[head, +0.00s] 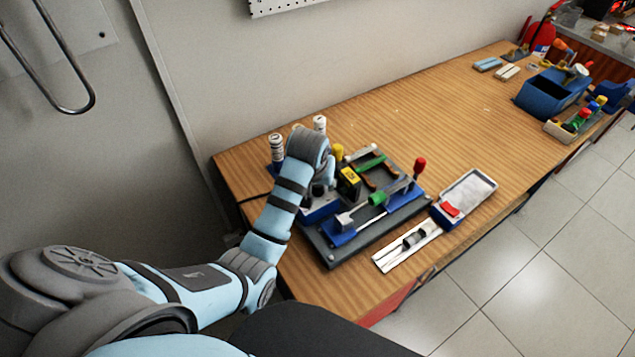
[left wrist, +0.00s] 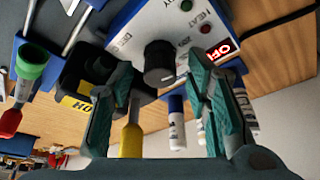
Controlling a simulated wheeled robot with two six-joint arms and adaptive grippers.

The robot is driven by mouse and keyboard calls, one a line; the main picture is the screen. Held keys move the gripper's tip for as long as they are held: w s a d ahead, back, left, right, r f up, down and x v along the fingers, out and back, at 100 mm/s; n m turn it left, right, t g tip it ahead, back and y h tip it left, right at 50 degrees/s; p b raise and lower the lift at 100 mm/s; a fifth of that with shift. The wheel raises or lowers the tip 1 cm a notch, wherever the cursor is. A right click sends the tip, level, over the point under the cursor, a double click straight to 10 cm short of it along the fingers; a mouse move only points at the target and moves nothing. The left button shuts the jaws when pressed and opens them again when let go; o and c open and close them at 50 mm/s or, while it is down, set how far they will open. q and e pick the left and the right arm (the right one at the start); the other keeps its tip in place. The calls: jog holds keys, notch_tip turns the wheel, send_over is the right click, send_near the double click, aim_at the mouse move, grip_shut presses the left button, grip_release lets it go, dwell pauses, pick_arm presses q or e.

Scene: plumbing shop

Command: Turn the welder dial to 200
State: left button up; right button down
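The welder (head: 318,212) is a blue box with a white front panel, on a dark board on the bench; my left arm partly covers it in the head view. The dial's pointer setting is not readable. My left gripper (left wrist: 160,78) is open, with one green-padded finger on each side of the dial and gaps visible beside it. In the head view the left gripper (head: 324,187) is mostly hidden by its wrist.
A grey tray (head: 470,188) lies to the right. The bench middle is clear; a blue bin (head: 545,95) stands farther back.

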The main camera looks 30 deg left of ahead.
pick_arm(q)
jog(key=v, duration=0.7)
jog(key=shift+r, duration=0.25)
